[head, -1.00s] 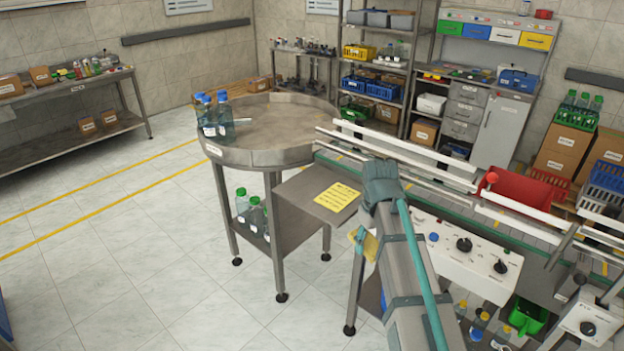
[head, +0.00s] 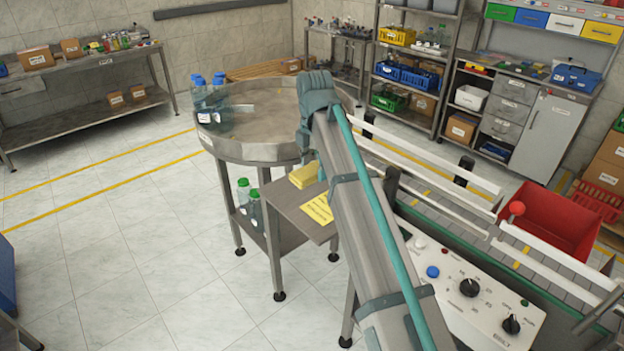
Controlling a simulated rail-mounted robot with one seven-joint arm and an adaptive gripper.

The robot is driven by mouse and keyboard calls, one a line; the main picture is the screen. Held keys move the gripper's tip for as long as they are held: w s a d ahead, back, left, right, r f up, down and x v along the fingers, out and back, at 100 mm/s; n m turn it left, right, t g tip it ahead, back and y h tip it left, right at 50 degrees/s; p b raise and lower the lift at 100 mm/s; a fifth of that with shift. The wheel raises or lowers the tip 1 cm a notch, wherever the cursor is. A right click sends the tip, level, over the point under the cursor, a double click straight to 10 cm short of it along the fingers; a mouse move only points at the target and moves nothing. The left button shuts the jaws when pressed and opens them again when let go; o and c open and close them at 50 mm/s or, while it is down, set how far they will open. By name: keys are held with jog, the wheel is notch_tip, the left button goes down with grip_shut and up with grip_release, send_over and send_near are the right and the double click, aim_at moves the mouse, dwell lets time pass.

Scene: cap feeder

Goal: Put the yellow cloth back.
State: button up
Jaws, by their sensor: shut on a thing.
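The yellow cloth (head: 304,175) shows as a folded yellow bundle just left of my forearm, at the back of the small grey side shelf (head: 283,196) beside the round table. My gripper (head: 308,158) is mostly hidden behind my own arm. It is shut on the cloth from above. I cannot tell whether the cloth touches the shelf or hangs just over it. A flat yellow label with writing (head: 317,208) lies on the shelf in front of the cloth, partly covered by my arm.
The round steel table (head: 262,152) holds blue-capped bottles (head: 210,100) at its left edge. Green-capped bottles (head: 249,199) stand on its lower shelf. The conveyor with white rails (head: 440,165), a control panel (head: 465,285) and a red bin (head: 555,225) lie to the right.

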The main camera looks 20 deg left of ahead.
jog(key=shift+w+a, duration=0.3)
jog(key=shift+a, duration=0.05)
jog(key=w+a+f+p, duration=0.1)
jog(key=w+a+f, duration=0.1)
jog(key=w, duration=0.1)
jog(key=w+a+f+p, duration=0.2)
jog(key=w+f, duration=0.1)
jog(key=w, duration=0.1)
jog(key=w+a+f+p, duration=0.1)
jog(key=w+a+f, duration=0.1)
jog(key=w+f, duration=0.1)
jog(key=shift+w+a, duration=0.2)
jog(key=shift+w+a+f+p, duration=0.2)
jog(key=shift+w+f+p, duration=0.2)
jog(key=shift+f, duration=0.2)
jog(key=shift+w+a+f+p, duration=0.1)
jog(key=shift+f+p, duration=0.3)
jog(key=shift+f, duration=1.35)
jog(key=shift+f, duration=0.15)
jog(key=o, duration=1.1)
